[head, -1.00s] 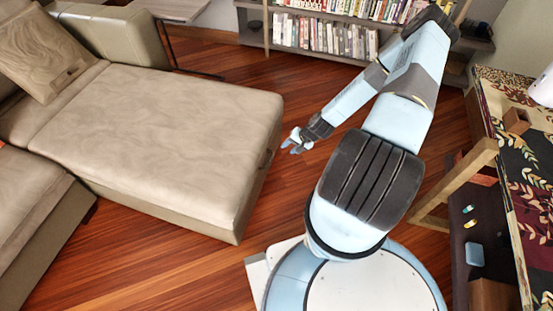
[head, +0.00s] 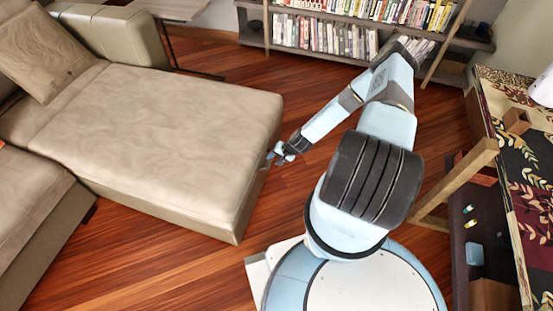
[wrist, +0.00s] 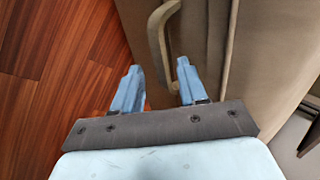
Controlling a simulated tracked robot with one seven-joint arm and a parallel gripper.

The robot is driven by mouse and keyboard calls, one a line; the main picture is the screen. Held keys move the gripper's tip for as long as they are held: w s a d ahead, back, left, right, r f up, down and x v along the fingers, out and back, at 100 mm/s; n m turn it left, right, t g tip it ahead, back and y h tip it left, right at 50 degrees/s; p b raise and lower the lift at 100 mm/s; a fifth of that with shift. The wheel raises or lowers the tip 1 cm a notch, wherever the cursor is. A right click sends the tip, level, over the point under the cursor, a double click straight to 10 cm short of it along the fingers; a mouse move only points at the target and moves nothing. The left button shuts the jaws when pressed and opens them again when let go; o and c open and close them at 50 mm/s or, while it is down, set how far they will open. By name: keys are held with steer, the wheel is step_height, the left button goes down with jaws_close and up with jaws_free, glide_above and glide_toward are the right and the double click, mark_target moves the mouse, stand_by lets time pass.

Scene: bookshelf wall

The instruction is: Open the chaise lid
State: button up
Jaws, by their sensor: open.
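The chaise (head: 165,130) is a beige upholstered seat in the head view, and its lid lies flat and closed. My gripper (head: 277,154) is at the chaise's right end, close to its edge. In the wrist view my gripper (wrist: 157,86) is open, with two blue fingers apart. A curved tan handle (wrist: 158,45) on the chaise's side (wrist: 225,50) reaches down between the fingertips. Nothing is clamped; I cannot tell whether a finger touches the handle. In the head view my gripper hides the handle.
A pillow (head: 38,50) lies at the chaise's back left. A bookshelf (head: 350,62) stands behind my arm. A wooden chair (head: 455,185) and a table with a patterned cloth (head: 520,150) are at the right. Bare wood floor (head: 150,260) lies in front of the chaise.

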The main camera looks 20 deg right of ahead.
steer(key=shift+x, duration=0.9)
jaws_close()
steer(key=shift+d, duration=0.1)
